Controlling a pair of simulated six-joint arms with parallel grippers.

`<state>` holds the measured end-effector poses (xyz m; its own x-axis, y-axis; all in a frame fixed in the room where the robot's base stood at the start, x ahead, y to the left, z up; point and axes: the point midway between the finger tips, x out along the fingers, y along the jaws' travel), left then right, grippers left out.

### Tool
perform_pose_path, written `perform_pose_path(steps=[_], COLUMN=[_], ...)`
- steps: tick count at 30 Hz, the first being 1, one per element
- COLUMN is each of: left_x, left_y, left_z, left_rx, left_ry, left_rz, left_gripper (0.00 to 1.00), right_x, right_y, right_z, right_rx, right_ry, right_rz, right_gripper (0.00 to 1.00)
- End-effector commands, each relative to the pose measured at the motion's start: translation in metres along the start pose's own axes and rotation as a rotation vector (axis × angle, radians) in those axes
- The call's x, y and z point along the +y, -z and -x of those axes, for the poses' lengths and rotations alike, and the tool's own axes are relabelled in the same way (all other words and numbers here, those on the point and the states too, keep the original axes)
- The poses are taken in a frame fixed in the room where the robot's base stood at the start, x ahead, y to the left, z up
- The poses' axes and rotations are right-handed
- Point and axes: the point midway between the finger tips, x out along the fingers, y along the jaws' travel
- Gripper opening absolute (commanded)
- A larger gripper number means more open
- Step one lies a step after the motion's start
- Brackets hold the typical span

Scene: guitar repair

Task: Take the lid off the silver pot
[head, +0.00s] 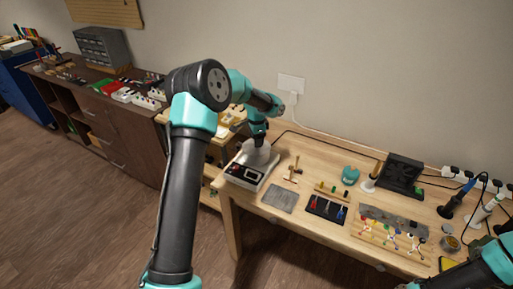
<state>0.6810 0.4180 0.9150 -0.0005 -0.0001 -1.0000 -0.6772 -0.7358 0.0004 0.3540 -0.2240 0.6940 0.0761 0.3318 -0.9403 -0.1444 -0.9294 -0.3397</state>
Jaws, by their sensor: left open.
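The silver pot (258,155) stands on a small grey device with dark panels (242,173) at the left end of the wooden workbench. My left gripper (257,139) points down at the top of the pot, its fingers open. The gripper covers the top of the pot, so I cannot make out the lid or tell whether the fingers touch it. Part of my right arm shows at the bottom right corner, but its gripper is out of the picture.
Right of the device are a grey mat (280,198), a small hammer (294,169) and a black tool tray (327,209). A black fan-like box (401,174) and soldering tools stand farther right. A cable runs along the back. Bare wood lies between the items.

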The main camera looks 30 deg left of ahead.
Motion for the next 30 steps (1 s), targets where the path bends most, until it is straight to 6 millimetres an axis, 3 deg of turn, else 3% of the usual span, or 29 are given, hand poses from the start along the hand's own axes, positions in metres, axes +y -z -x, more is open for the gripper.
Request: perform_pose_path(steps=[4, 18, 30], left_x=[-0.0002, -0.0002, -0.0002], left_y=[-0.0004, -0.0001, -0.0001], left_z=[-0.0103, -0.0105, -0.0104], left_rx=[0.0, 0.001, 0.001], left_ry=[0.0, 0.001, 0.001], left_rz=[0.001, 0.0, 0.0], left_gripper=[0.52, 0.52, 0.14], right_x=[0.0, 0.0, 0.0], right_y=[0.0, 0.0, 0.0], right_z=[0.0, 0.0, 0.0], right_rx=[0.0, 0.0, 0.0], right_ry=[0.0, 0.0, 0.0], right_rz=[0.0, 0.0, 0.0], right_gripper=[0.43, 0.43, 0.43])
